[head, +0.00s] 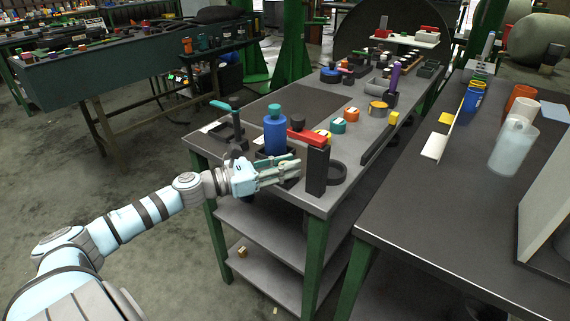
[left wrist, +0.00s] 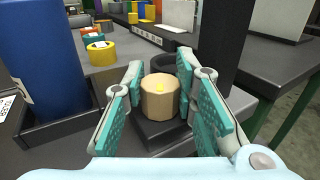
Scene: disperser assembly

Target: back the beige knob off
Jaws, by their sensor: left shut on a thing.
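The beige knob (left wrist: 160,101) is a short, faceted cylinder with a small yellow spot on its face. It sits over a dark block (left wrist: 163,131) in the left wrist view. My left gripper (left wrist: 160,72) has one teal-padded finger on each side of the knob and is shut on it. In the head view my left gripper (head: 292,168) reaches in low over the near edge of the grey workbench (head: 262,195), and the knob is mostly hidden by the fingers. My right gripper is not in view.
A blue bottle (head: 275,136) with a teal cap stands just behind the gripper. A black upright post (head: 318,171) and a black ring (head: 337,181) stand close on the right. A red-handled part (head: 306,137) lies above the fingers. Several colored parts fill the bench further back.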

